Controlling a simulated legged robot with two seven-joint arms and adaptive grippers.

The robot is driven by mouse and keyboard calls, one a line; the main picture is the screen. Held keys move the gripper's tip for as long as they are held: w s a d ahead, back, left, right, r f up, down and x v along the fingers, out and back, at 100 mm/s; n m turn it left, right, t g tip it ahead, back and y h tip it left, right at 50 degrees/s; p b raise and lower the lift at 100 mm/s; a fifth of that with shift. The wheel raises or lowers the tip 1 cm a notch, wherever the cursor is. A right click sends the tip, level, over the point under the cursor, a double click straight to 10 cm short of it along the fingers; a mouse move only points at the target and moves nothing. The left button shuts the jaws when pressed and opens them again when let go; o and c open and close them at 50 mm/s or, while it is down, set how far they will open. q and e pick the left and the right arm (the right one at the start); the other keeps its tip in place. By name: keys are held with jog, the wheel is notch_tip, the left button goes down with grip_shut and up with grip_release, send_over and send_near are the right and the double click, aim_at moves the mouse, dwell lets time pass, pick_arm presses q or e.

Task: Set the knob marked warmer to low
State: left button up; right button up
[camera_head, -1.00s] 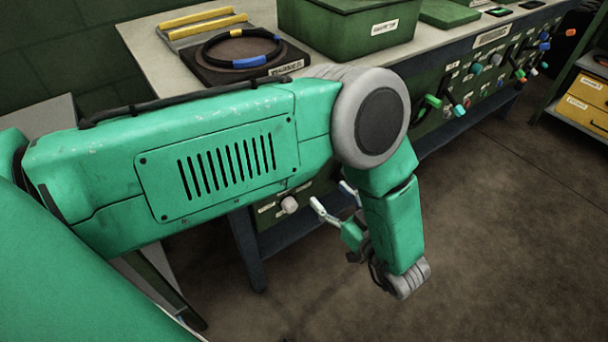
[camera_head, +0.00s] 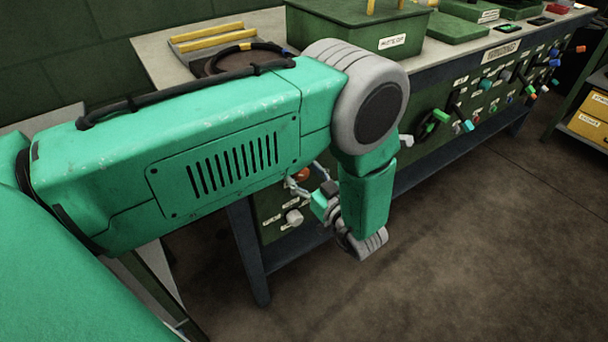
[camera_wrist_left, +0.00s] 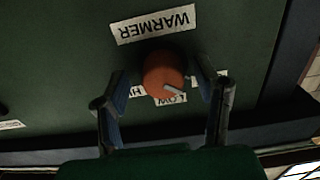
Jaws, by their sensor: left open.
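The warmer knob (camera_wrist_left: 163,72) is a round orange knob on a dark green panel, under an upside-down WARMER label (camera_wrist_left: 153,24). Its pale pointer mark slants to the lower right in the wrist view, toward the LOW label (camera_wrist_left: 171,99). An HI label (camera_wrist_left: 136,92) is partly covered beside it. My left gripper (camera_wrist_left: 160,69) is open, with one finger on each side of the knob and gaps showing. In the head view my left gripper (camera_head: 309,181) is by the panel, and the orange knob (camera_head: 301,174) is partly hidden behind it. My right gripper is not in view.
A white knob (camera_head: 294,217) sits low on the same panel. More coloured knobs and levers (camera_head: 465,125) line the bench front to the right. A green bin (camera_head: 350,32) stands on the bench top (camera_head: 158,66). The floor in front is clear.

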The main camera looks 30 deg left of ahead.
pick_arm(q)
jog(key=shift+a, duration=0.25)
jog(key=shift+a+f, duration=0.1)
jog(key=shift+a, duration=0.05)
jog(key=c, duration=1.1)
jog(key=shift+c, duration=0.2)
jog(key=shift+m, duration=0.3)
jog(key=m, duration=0.4)
jog(key=shift+m+p, duration=0.3)
jog(key=shift+p, duration=0.1)
jog(key=shift+d+m, duration=0.2)
jog(key=shift+m, duration=2)
